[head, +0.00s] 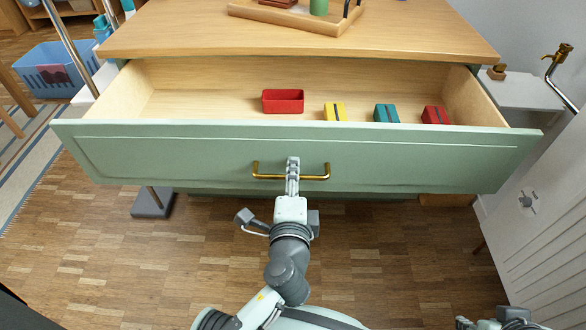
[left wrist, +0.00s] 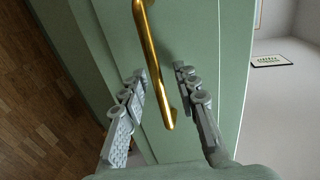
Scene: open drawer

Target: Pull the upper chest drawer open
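The upper drawer (head: 390,158) of the green chest (head: 300,32) stands far out, with its pale wood inside showing. Its brass bar handle (head: 318,177) is on the middle of the front. My left gripper (head: 292,165) is at the handle's middle. In the left wrist view, my left gripper's fingers (left wrist: 160,70) are apart, one on each side of the brass handle (left wrist: 152,65), with gaps visible. I see no clear contact with the bar. Part of my right wrist (head: 512,318) shows at the bottom right; its fingers cannot be made out.
The drawer holds a red tray (head: 283,101) and several small boxes, among them a yellow one (head: 335,112) and a teal one (head: 386,113). A wooden tray (head: 300,17) stands on the chest top. A blue basket (head: 55,72) is at left. A white panel (head: 540,190) is at right.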

